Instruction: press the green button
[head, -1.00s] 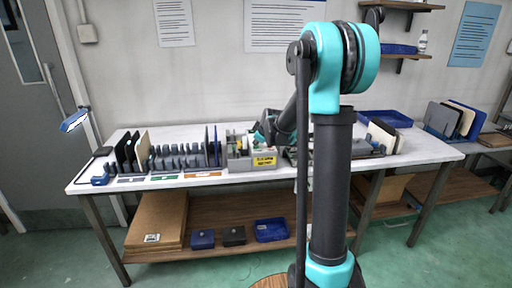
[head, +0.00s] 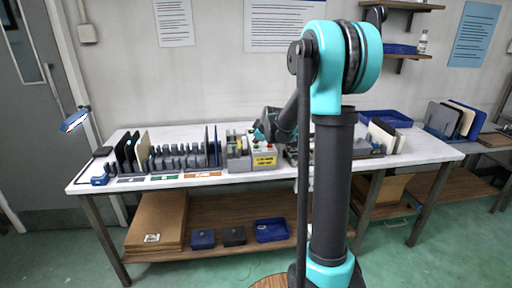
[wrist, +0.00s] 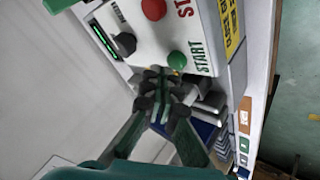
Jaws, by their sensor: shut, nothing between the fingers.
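The green button (wrist: 177,60) is a round cap beside the word START on a pale control panel (wrist: 143,40) in the wrist view. My gripper (wrist: 163,82) is shut and empty, its fingertips just below and left of the button in the picture. The button is uncovered; a small gap shows, but I cannot tell the height between them. A red button (wrist: 154,9) sits further up by cut-off lettering. In the head view the control box (head: 264,161) with a yellow label stands mid-table, and my gripper (head: 258,135) is small above its left part.
A black knob (wrist: 124,44) and a green-lit display (wrist: 103,40) share the panel. On the table (head: 110,180), a rack of dark upright panels (head: 180,158) stands left of the box. A blue tray (head: 385,118) lies to the right.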

